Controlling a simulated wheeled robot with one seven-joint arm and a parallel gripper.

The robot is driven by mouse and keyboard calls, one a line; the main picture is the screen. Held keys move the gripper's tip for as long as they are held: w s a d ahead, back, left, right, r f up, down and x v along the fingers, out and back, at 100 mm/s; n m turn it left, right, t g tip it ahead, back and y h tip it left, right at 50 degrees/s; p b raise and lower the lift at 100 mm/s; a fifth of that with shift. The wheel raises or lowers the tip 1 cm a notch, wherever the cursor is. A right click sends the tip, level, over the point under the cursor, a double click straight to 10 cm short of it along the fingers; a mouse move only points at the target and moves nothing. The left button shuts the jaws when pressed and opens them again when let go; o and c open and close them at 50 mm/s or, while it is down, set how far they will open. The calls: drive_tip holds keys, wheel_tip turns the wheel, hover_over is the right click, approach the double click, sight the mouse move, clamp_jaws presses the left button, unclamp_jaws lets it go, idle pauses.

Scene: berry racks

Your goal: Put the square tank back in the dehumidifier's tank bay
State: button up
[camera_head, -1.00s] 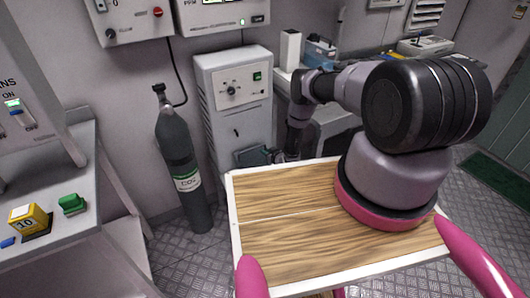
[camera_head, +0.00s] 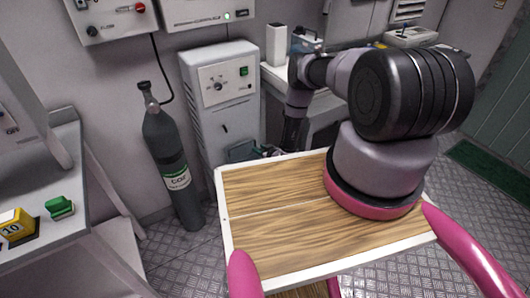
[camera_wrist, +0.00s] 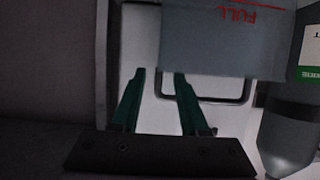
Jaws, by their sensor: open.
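The dehumidifier (camera_head: 220,110) is a tall grey-white cabinet with a dial and a green switch, standing against the back wall. The blue-grey tank (camera_head: 243,150) shows low at its front, partly hidden by the wooden top. In the wrist view the tank (camera_wrist: 225,40) carries red upside-down FULL lettering. A dark rounded frame (camera_wrist: 248,95) shows beside it; I cannot tell whether it is a handle or the bay's rim. My gripper (camera_wrist: 160,73) is open, its green fingers close to the tank's edge, with only pale surface showing between them. I cannot tell whether the tank is seated.
A dark gas cylinder (camera_head: 170,160) stands left of the dehumidifier and shows close at the right of the wrist view (camera_wrist: 290,130). A wood-topped, white-edged surface (camera_head: 270,220) lies in front. A bench (camera_head: 50,240) with a yellow block is at left.

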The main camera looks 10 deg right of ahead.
drive_tip(key=v, duration=0.6)
drive_tip(key=shift+s, duration=0.25)
drive_tip(key=shift+d+r, duration=0.1)
